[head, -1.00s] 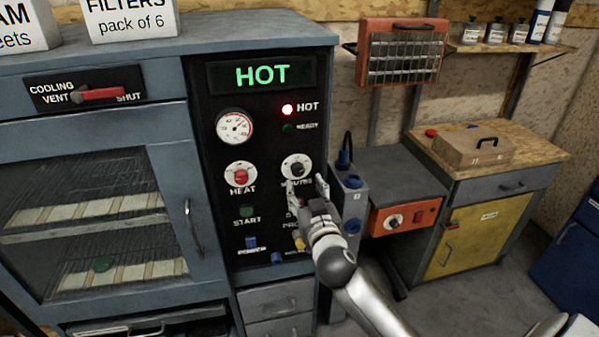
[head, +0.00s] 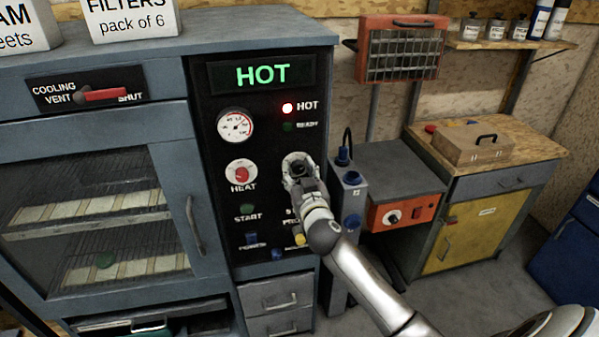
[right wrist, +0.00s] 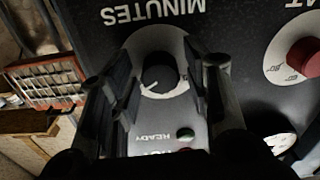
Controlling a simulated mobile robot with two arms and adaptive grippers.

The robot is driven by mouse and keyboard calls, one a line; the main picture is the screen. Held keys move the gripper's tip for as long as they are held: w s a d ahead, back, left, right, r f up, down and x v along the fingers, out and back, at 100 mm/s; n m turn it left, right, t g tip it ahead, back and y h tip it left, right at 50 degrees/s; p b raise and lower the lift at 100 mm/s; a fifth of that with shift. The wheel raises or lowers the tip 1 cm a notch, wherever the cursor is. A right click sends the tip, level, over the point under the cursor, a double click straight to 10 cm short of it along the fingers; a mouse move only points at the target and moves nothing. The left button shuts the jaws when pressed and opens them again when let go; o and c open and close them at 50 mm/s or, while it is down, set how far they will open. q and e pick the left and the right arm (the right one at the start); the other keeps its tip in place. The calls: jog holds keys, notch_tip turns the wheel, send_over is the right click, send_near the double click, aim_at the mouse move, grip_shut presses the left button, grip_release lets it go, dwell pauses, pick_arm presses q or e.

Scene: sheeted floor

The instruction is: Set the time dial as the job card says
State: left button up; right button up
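The time dial, a black knob on a white round plate under the word MINUTES, shows in the right wrist view (right wrist: 160,73), which sees the panel upside down. A pale pointer mark is on the knob. My right gripper (right wrist: 165,85) is open, with its fingers on either side of the knob. I cannot tell whether they touch it. In the head view my right gripper (head: 298,165) covers most of the dial. My left gripper is not in view. I see no job card.
The red HEAT knob (head: 241,174) is left of the dial, with the gauge (head: 235,125) above it. The green START button (head: 246,213), blue switch (head: 251,240) and yellow button (head: 299,239) are below. The red HOT lamp (head: 287,107) is lit. The oven door handle (head: 194,226) is left.

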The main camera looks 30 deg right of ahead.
jog(key=c, duration=0.7)
jog(key=shift+n, duration=0.3)
jog(key=n, duration=0.5)
jog(key=shift+p, duration=0.4)
jog(key=n+p, duration=0.1)
jog(key=n, duration=0.5)
jog(key=shift+d, duration=0.1)
jog(key=o, duration=1)
